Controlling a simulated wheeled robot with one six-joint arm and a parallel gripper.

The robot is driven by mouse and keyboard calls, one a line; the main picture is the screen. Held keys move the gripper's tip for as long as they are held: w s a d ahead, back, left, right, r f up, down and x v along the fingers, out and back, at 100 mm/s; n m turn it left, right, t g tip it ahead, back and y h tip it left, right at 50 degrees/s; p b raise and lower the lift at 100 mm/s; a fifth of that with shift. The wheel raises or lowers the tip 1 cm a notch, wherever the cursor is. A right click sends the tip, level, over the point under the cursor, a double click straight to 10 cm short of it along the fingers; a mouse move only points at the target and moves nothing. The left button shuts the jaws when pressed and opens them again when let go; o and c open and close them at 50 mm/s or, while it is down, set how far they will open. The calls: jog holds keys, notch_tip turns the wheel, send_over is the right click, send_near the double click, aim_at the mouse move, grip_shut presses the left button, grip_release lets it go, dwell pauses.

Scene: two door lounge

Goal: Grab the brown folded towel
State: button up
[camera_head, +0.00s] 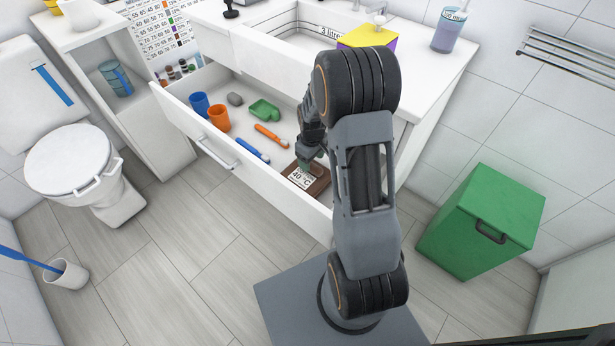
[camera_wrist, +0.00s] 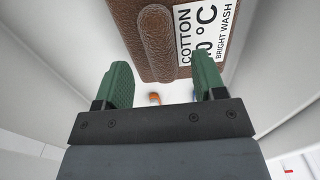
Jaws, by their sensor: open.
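The brown folded towel (camera_head: 318,184) lies in the open drawer near its right end, with a white label reading 40 °C. In the wrist view the towel (camera_wrist: 136,45) fills the top middle, with a raised rounded strip and the label reading "COTTON" and "BRIGHT WASH". My gripper (camera_head: 307,168) is over the towel in the head view and hides part of it. In the wrist view my gripper (camera_wrist: 164,75) has its two green fingers apart, with nothing held between them. The towel's edge is at the fingertips; I cannot tell whether they touch it.
The drawer (camera_head: 240,165) also holds a blue cup (camera_head: 199,104), an orange cup (camera_head: 218,119), a green dish (camera_head: 264,110), a grey stone-like object (camera_head: 235,99), an orange toothbrush (camera_head: 270,136) and a blue one (camera_head: 252,150). Drawer walls stand close around my gripper. A green bin (camera_head: 480,222) stands right.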

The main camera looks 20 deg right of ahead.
notch_tip(320, 180, down, 3)
jog(key=shift+f+b, duration=0.1)
jog(key=shift+b, duration=0.25)
jog(key=shift+c, duration=0.5)
jog(key=c, duration=1)
jog(key=shift+c, duration=0.4)
